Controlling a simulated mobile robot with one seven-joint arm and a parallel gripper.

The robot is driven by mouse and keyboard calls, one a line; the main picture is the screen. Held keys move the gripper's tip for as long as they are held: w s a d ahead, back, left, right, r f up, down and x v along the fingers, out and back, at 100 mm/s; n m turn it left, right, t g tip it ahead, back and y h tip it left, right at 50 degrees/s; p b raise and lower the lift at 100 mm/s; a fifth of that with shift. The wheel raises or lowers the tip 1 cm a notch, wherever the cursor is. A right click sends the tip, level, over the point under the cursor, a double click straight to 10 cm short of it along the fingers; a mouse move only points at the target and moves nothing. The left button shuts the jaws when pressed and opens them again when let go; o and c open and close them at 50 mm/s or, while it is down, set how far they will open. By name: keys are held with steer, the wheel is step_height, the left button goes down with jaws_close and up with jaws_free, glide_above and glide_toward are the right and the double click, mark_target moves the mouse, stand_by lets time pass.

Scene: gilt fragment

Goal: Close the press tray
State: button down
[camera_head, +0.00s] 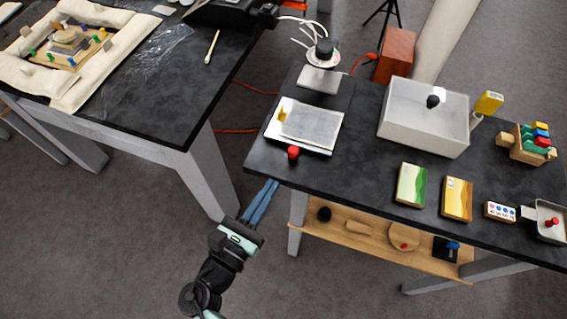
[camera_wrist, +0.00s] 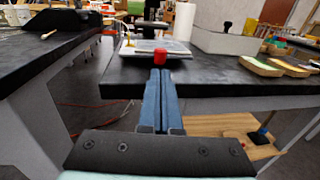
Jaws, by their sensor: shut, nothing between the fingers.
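The press tray (camera_head: 329,146) is a flat white tray holding a pale sheet, at the left end of the right-hand dark table. A red knob (camera_head: 293,152) sits at its front edge. The press (camera_head: 319,77), with a dark round top, stands behind the tray. In the wrist view the red knob (camera_wrist: 160,54) appears just beyond my fingertips, with the tray (camera_wrist: 148,46) behind it. My gripper (camera_head: 273,183) is shut and empty, its blue fingers together, in front of the table's edge and apart from the knob.
A grey-white box (camera_head: 424,112), green and yellow blocks (camera_head: 411,185) and small items stand to the right on the table. A wooden shelf (camera_head: 370,236) lies below. Another dark table (camera_head: 150,110) is at left, with a floor gap between them.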

mark_target(289, 154)
steer(key=x, duration=0.6)
steer(key=shift+w+d, duration=0.15)
steer(key=shift+w, duration=0.15)
steer(key=shift+a+b+x, duration=0.15)
steer(key=shift+b+x, duration=0.1)
steer(key=shift+x, duration=0.65)
steer(key=shift+a+b+x, duration=0.1)
steer(key=shift+b+x, duration=0.1)
steer(key=shift+x, duration=0.75)
steer(key=shift+w, duration=0.15)
